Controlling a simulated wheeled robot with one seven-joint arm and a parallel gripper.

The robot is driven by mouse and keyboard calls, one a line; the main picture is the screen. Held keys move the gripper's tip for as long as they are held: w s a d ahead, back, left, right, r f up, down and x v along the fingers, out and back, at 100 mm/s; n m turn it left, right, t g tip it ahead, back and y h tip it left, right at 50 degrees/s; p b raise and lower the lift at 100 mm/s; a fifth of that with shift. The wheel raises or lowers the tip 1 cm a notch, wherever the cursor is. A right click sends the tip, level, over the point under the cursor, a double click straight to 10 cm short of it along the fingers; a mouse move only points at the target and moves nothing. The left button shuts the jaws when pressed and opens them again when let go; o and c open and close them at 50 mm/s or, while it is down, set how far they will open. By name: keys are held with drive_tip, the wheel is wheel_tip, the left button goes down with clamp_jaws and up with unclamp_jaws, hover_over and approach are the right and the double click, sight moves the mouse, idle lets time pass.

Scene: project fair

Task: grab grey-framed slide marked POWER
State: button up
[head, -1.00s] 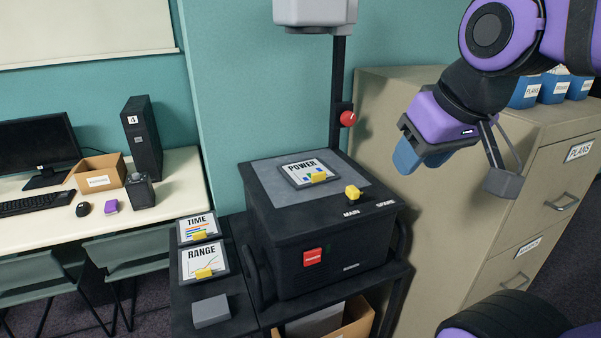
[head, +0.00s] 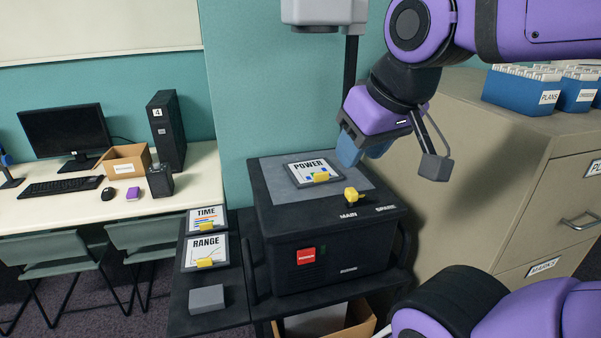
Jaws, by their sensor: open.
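The grey-framed slide marked POWER (head: 307,168) lies flat on the grey top plate (head: 347,181) of a black projector box (head: 320,240). It has a yellow tab (head: 321,177) at its front edge. My gripper (head: 352,152) is open and empty, its blue fingers above and to the right of the slide, apart from it. The exact gap between the fingers is hard to see from this side.
Slides marked TIME (head: 206,218) and RANGE (head: 206,248) lie on the side shelf with a grey block (head: 206,298). A yellow knob (head: 351,194) sits right of the slide. A post (head: 349,85) carries the projector head (head: 324,12) above. A beige cabinet (head: 470,160) stands right.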

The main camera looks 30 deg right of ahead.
drive_tip(key=w+d+n+g, duration=0.1)
drive_tip(key=w+d+n, duration=0.15)
drive_tip(key=w, duration=0.25)
drive_tip(key=w+d+f+n+g, duration=0.1)
drive_tip(key=w+n, duration=0.2)
drive_tip(key=w, duration=0.1)
drive_tip(key=w+d+n+g, duration=0.1)
drive_tip(key=w+d+n, duration=0.15)
drive_tip(key=w, duration=0.25)
drive_tip(key=w+d+f+n, duration=0.2)
drive_tip(key=w+f, duration=0.2)
drive_tip(key=w+d+f+n+g+y, duration=0.1)
drive_tip(key=w+d+f+n, duration=0.1)
drive_tip(key=w+f+n, duration=0.1)
drive_tip(key=w+d+f+n, duration=0.2)
drive_tip(key=w+d+f, duration=0.1)
drive_tip(key=w+f, duration=0.2)
wheel_tip(320, 180, down, 2)
drive_tip(key=shift+f+n+g+y, duration=0.25)
drive_tip(key=shift+n+g+y, duration=0.05)
drive_tip(key=shift+g+y, duration=0.1)
drive_tip(key=shift+w+f, duration=0.15)
drive_tip(key=shift+f, duration=1.15)
drive_tip(key=shift+w+f, duration=0.1)
drive_tip(key=shift+f, duration=1.15)
clamp_jaws()
